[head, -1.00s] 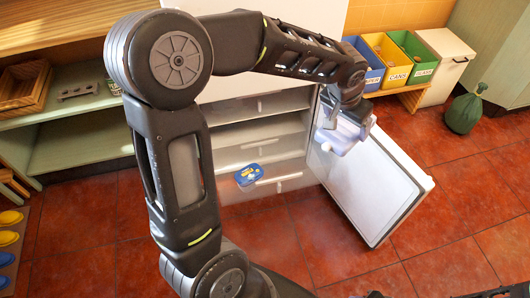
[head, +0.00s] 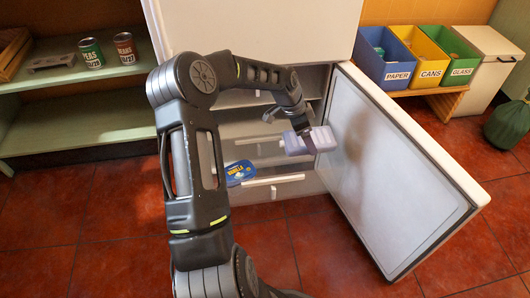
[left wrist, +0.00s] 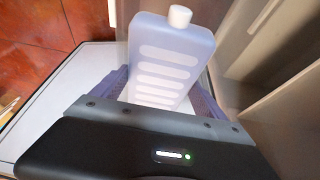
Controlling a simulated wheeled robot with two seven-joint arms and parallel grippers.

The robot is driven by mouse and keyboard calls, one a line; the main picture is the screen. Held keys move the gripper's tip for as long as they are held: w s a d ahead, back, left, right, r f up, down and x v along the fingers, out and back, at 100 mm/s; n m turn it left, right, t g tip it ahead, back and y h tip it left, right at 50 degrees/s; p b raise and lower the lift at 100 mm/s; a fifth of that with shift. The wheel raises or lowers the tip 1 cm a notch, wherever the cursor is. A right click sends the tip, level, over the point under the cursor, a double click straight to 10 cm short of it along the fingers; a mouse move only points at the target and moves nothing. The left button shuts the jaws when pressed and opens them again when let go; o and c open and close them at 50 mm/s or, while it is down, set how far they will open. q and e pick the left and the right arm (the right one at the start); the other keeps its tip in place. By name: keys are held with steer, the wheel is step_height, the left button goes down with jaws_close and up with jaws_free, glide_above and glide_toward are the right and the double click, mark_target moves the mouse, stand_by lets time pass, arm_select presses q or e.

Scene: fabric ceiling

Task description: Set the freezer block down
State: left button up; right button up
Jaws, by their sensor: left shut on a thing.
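The freezer block (head: 310,141) is a pale lavender slab with a white cap, the cap showing in the left wrist view. My left gripper (head: 301,130) is shut on it and holds it in front of the open freezer compartment, near the inner side of the open door (head: 395,165). In the left wrist view the freezer block (left wrist: 170,58) stands out from between the jaws, its ribbed face and white cap in sight. A blue tub (head: 240,172) with a picture on its lid is at the front of the freezer, left of the block. My right gripper is not in view.
White drawer fronts (head: 272,181) with handles are inside the freezer. The open door reaches far out to the right. Bins marked paper (head: 385,62), cans and glass stand on a low bench behind it. A shelf with two cans (head: 124,48) is at left.

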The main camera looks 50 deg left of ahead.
arm_select(q)
steer(key=shift+r, duration=0.15)
steer(key=b, duration=0.5)
glide_above(302, 170)
steer(key=s+d, duration=0.2)
steer(key=s, duration=0.1)
step_height(302, 170, down, 14)
steer(key=shift+w+f, duration=0.1)
steer(key=shift+f+b, duration=0.95)
steer(key=shift+f, duration=1)
steer(key=shift+f, duration=0.2)
steer(key=o, duration=1.8)
